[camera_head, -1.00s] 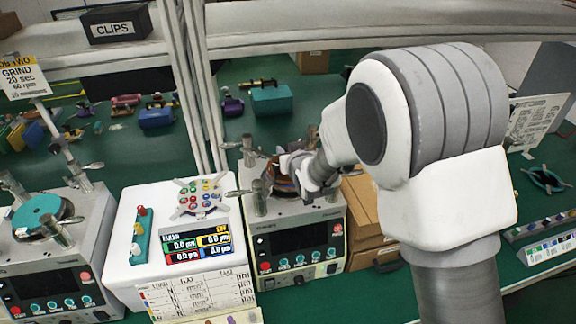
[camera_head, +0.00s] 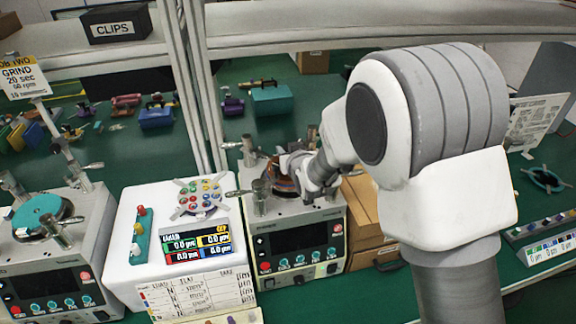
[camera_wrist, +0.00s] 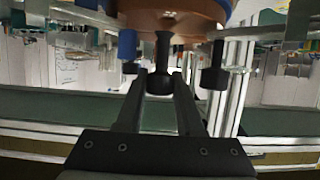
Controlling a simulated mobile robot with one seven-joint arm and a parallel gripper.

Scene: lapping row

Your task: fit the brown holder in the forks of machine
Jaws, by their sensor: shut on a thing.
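The brown holder (camera_head: 280,176) is at the top of the right-hand machine (camera_head: 300,238), among its upright metal posts. My gripper (camera_head: 296,173) reaches it from the right and partly hides it. In the wrist view the round brown underside of the holder (camera_wrist: 178,17) fills the top, with black knobs and a blue post hanging from it. My gripper (camera_wrist: 162,82) is shut on the middle black knob (camera_wrist: 162,62) of the holder. The head view is too small to tell whether the holder is seated in the forks (camera_head: 260,196) or just above them.
A second machine (camera_head: 55,270) with a teal disc stands at the left. Between them is a white station (camera_head: 180,235) with a display and a coloured-dot disc. Cardboard boxes (camera_head: 368,225) stand right of the machine. A shelf upright (camera_head: 195,85) rises behind.

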